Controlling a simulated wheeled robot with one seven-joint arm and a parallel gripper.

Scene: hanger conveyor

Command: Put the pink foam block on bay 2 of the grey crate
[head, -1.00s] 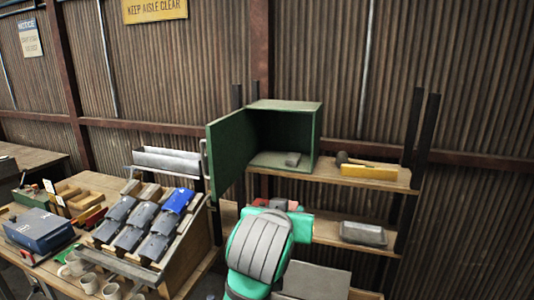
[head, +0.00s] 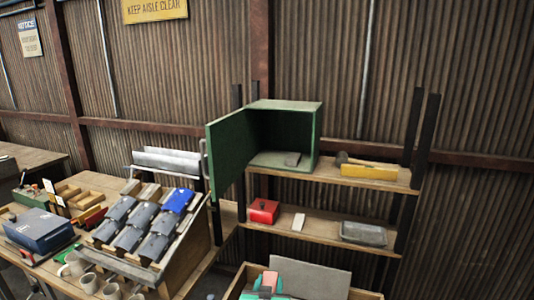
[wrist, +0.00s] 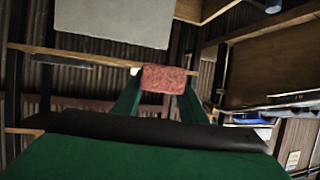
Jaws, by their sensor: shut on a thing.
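The pink foam block (head: 270,279) shows at the bottom of the head view, low in front of the shelves. My gripper (head: 268,287) is shut on it. In the wrist view the same block (wrist: 164,78) sits between the two green fingertips, clear of other surfaces as far as I can see. I cannot make out a grey crate with numbered bays for certain. A shallow grey metal tray (head: 364,234) lies on the lower shelf at the right.
The lower shelf (head: 330,228) also holds a red box (head: 263,211) and a white piece (head: 298,222). An open green cabinet (head: 293,104) stands above, its door swung left. A wooden bin with a grey panel (head: 315,278) is beside my gripper. A loaded sloping rack (head: 130,265) stands left.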

